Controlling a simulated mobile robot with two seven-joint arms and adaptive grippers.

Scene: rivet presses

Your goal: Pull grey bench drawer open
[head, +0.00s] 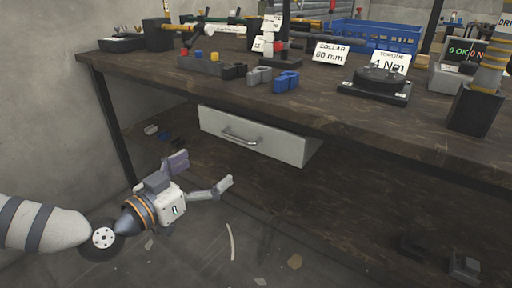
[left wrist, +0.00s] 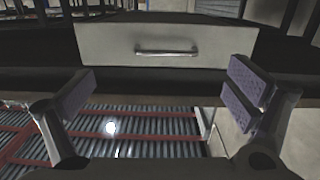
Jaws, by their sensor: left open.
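The grey bench drawer (head: 250,138) hangs under the dark bench top. Its front looks shut or nearly so; I cannot tell exactly. It has a metal bar handle (head: 240,136) across the middle of its front. In the left wrist view the drawer front (left wrist: 110,45) is straight ahead, with the handle (left wrist: 167,48) above the gap between my fingers. My left gripper (head: 203,174) is open and empty, below and to the left of the drawer, apart from the handle. Its two padded fingers also show in the left wrist view (left wrist: 158,90). My right gripper is not in view.
The bench top (head: 225,88) carries blue and grey clamps, a dial stand (head: 375,85), sign cards and a blue crate (head: 375,36). A bench leg (head: 112,130) stands left of the drawer. A lower shelf (head: 350,215) lies beneath. The floor in front has scattered scraps.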

